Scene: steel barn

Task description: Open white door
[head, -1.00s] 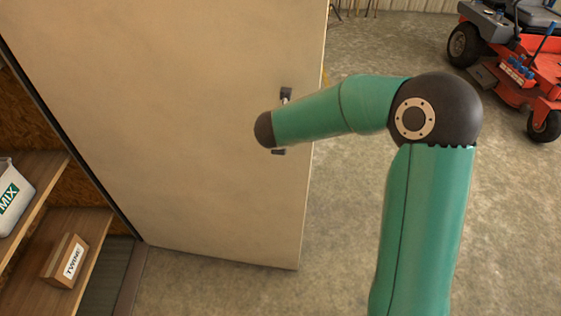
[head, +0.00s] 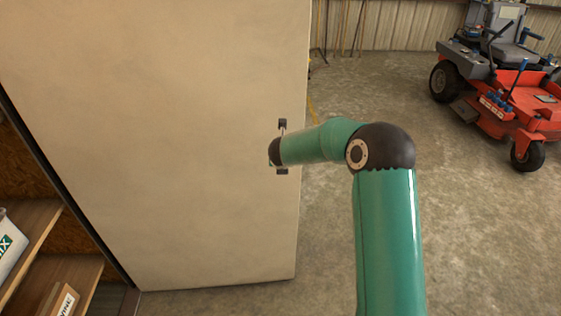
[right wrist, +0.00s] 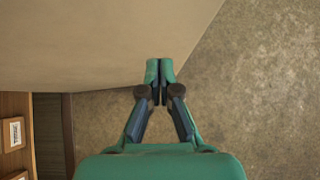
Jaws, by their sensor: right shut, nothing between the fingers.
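The white door (head: 160,140) stands open, with its free edge to the right and shelving showing past its left side. In the right wrist view my right gripper (right wrist: 160,70) is shut and empty. Its fingertips overlap the lower edge of the door (right wrist: 80,45) in the picture; I cannot tell whether they touch it. My left gripper is not in view.
Wooden shelves (head: 38,275) at the left hold a white bag (head: 8,245) and a labelled box (head: 62,300). A red mower (head: 510,105) stands at the back right. Concrete floor (head: 480,240) is clear right of the door.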

